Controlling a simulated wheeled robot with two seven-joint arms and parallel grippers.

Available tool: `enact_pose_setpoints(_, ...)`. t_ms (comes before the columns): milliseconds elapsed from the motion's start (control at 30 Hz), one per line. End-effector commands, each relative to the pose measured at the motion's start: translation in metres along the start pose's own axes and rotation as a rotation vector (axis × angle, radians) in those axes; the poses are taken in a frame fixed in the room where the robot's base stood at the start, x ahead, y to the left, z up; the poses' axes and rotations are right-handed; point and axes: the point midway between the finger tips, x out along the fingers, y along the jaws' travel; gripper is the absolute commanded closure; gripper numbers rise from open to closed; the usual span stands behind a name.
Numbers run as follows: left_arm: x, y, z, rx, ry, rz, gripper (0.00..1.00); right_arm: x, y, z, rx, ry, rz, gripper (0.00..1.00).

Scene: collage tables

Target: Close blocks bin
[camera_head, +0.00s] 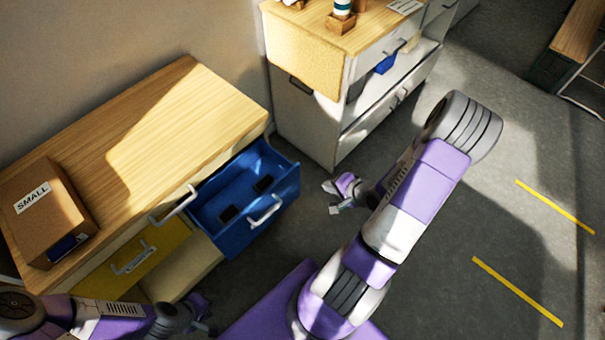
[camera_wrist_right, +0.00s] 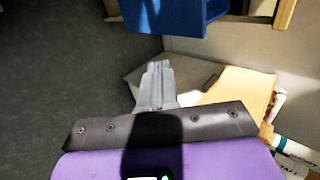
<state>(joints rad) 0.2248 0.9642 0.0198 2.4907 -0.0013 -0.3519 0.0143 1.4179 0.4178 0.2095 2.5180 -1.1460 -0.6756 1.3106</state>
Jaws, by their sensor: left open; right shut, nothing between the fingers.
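A blue bin (camera_head: 233,237), shaped like a drawer, is pulled out from the wooden-topped cabinet (camera_head: 100,118). It has a white handle (camera_head: 265,211) on its front and a few dark block-like pieces (camera_head: 229,213) inside. My right gripper (camera_head: 333,199) is shut and empty, to the right of the bin's front and apart from it. In the right wrist view its fingers (camera_wrist_right: 157,68) point toward the blue bin (camera_wrist_right: 170,14), with a gap between. My left gripper (camera_head: 207,316) is open near the bottom edge, below the bin and in shadow.
A yellow drawer front (camera_head: 125,265) with a white handle sits left of the blue bin. A cardboard box (camera_head: 47,212) labelled SMALL stands on the cabinet top. A second cabinet (camera_head: 305,118) stands behind. Floor to the right is open, with yellow lines.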

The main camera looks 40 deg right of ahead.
Motion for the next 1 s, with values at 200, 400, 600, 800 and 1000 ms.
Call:
enact_pose_setpoints(200, 0.027, -0.01, -0.001, 0.0, 0.0, 0.0, 0.57, 0.044, 0.004, 0.002, -0.004, -0.006, -0.002, 1.0)
enact_pose_setpoints(400, 0.048, -0.018, -0.002, 0.0, 0.0, 0.0, 0.57, 0.085, 0.004, 0.002, -0.003, -0.005, -0.001, 1.0)
enact_pose_setpoints(600, 0.06, -0.022, -0.003, 0.0, 0.0, 0.0, 0.57, 0.109, -0.014, 0.001, -0.005, -0.002, -0.002, 1.0)
enact_pose_setpoints(800, 0.064, -0.024, -0.003, 0.0, 0.0, 0.0, 0.57, 0.119, -0.025, 0.001, -0.002, -0.002, 0.0, 1.0)
enact_pose_setpoints(1000, 0.064, -0.024, -0.003, 0.0, 0.0, 0.0, 0.57, 0.12, -0.027, 0.001, -0.001, -0.002, 0.0, 1.0)
